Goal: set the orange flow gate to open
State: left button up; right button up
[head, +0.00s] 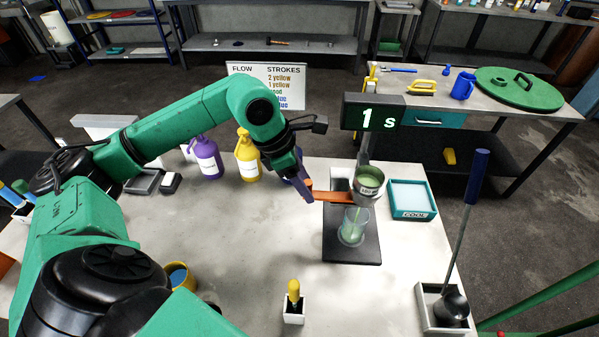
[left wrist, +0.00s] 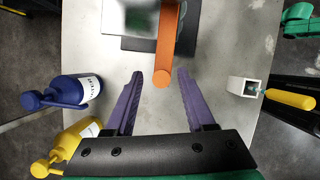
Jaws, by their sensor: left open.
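The orange flow gate (head: 335,197) is a flat bar that sticks out to the left beneath the metal cup (head: 367,190) of the column. Green liquid is in the cup, and a green stream runs down into a clear beaker (head: 352,228) on the black base (head: 352,252). My left gripper (head: 306,192) is at the gate's free end. In the left wrist view, the purple fingers of my left gripper (left wrist: 160,76) are spread apart, and the end of the orange gate (left wrist: 165,50) lies between their tips, apparently touching neither. My right gripper is out of view.
A display (head: 377,118) reads "1 s". A teal "COOL" tray (head: 411,200) stands right of the column. A white holder (head: 293,312) with a yellow-handled tool is at the front.

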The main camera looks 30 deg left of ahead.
pick_arm(q)
jog(key=b+v, duration=0.1)
jog(key=v, duration=1.3)
jog(key=shift+a, duration=0.1)
jog(key=shift+s, duration=0.1)
